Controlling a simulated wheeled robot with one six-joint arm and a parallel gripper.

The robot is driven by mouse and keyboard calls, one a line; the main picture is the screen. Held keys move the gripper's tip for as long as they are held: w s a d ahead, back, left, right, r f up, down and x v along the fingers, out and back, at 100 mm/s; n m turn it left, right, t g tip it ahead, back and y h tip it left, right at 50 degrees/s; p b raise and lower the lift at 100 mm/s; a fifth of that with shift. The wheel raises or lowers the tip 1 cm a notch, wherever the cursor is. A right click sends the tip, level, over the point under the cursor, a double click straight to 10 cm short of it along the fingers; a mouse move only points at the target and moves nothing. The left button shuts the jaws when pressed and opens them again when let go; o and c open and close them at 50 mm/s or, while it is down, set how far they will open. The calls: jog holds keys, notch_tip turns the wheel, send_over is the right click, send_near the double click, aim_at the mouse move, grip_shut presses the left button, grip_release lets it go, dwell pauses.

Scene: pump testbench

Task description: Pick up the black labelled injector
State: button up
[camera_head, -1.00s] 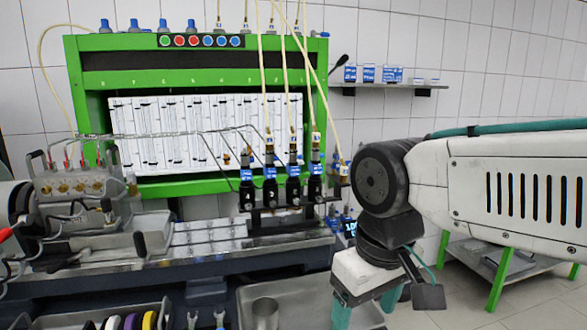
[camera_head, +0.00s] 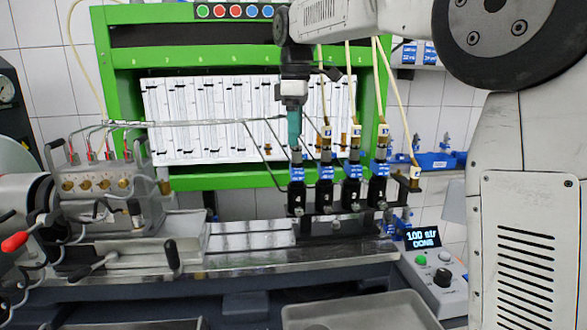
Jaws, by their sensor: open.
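Several black injectors with blue labels stand upright in a row on the bench. The leftmost black injector (camera_head: 296,194) is directly below my gripper (camera_head: 294,145). The other black injectors (camera_head: 325,195), (camera_head: 352,193) and (camera_head: 377,190) stand to its right. The writing on the labels is too small to read. My gripper points down with its teal fingers at the top of the leftmost injector. It is open, but the gap between the fingers is not clear from this side. I cannot tell whether the fingers touch the injector or are around its top.
Pale hoses (camera_head: 397,90) with connectors hang at the right injectors. Thin metal pipes run left of the row. The green frame (camera_head: 230,182) stands behind. A control box (camera_head: 438,272) with a small display is at right. A grey tray (camera_head: 355,312) lies in front.

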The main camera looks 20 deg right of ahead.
aim_at(296, 162)
jog(key=f, duration=0.7)
jog(key=shift+w+d+f, duration=0.2)
jog(key=shift+w+f, duration=0.1)
jog(key=shift+f, duration=0.05)
jog(key=shift+r, duration=0.1)
jog(key=c, duration=1.4)
